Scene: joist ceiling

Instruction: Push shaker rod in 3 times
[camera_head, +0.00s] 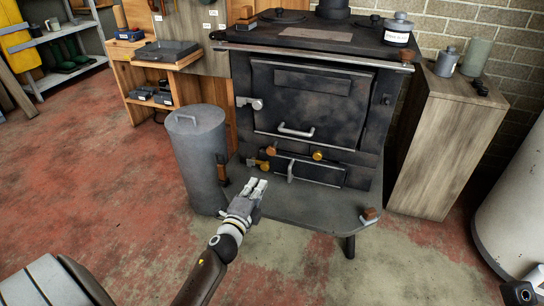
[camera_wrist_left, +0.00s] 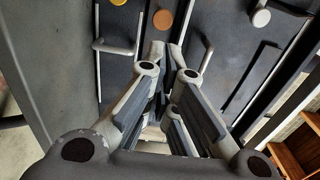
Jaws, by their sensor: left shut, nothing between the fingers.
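The dark cast-iron stove (camera_head: 310,105) stands on a grey base plate (camera_head: 320,208). Low on its front are an orange knob (camera_head: 270,151), a brass knob (camera_head: 317,156) and a small brass-ended fitting (camera_head: 250,162). I cannot tell for sure which one is the shaker rod. My left gripper (camera_head: 259,185) is shut and empty, over the base plate, in front of and below these knobs and apart from them. In the left wrist view, its fingers (camera_wrist_left: 166,50) close together, with an orange knob (camera_wrist_left: 162,20) and a pale round knob (camera_wrist_left: 261,18) beyond.
A grey lidded cylinder (camera_head: 196,150) stands close left of my left gripper. A metal bar handle (camera_head: 295,131) sticks out from the stove door. A wooden cabinet (camera_head: 440,150) stands to the right. The red floor (camera_head: 110,210) at left is open.

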